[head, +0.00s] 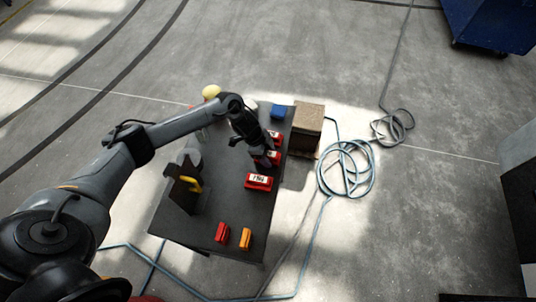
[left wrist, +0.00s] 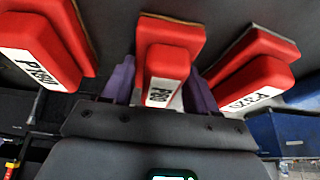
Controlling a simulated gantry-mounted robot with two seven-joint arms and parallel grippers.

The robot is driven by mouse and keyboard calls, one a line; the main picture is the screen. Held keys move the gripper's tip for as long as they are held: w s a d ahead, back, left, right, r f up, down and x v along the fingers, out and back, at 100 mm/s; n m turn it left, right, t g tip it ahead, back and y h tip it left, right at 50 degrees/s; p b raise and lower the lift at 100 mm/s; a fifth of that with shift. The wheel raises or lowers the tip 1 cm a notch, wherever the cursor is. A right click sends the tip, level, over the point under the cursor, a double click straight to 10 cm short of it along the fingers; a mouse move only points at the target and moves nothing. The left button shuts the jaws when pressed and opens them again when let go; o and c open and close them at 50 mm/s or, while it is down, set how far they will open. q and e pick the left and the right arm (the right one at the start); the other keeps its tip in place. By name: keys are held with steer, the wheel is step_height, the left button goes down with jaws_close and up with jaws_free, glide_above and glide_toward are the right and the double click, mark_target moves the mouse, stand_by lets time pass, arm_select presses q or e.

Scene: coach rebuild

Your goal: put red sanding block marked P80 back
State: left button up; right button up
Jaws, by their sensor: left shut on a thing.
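The red sanding block marked P80 (left wrist: 167,70) is in the middle of the left wrist view, between the two purple-grey fingers of my left gripper (left wrist: 158,92). The gripper is shut on it. In the head view the held block (head: 272,157) shows partly under my left gripper (head: 261,157), over the dark table (head: 200,225). I cannot tell whether it touches the tabletop. My right gripper is in neither view.
Red blocks flank it: one whose label looks like P180 (left wrist: 42,45) and one marked P320 (left wrist: 255,75). A blue block (head: 278,111) and a cardboard box (head: 308,118) are at the back. Small red (head: 221,232) and orange (head: 245,238) items lie in front.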

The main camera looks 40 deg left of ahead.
arm_select(q)
steer(key=shift+f, duration=0.15)
steer(key=o, duration=1)
steer(key=p+v, duration=0.1)
steer(key=v, duration=1.1)
steer(key=shift+p, duration=0.4)
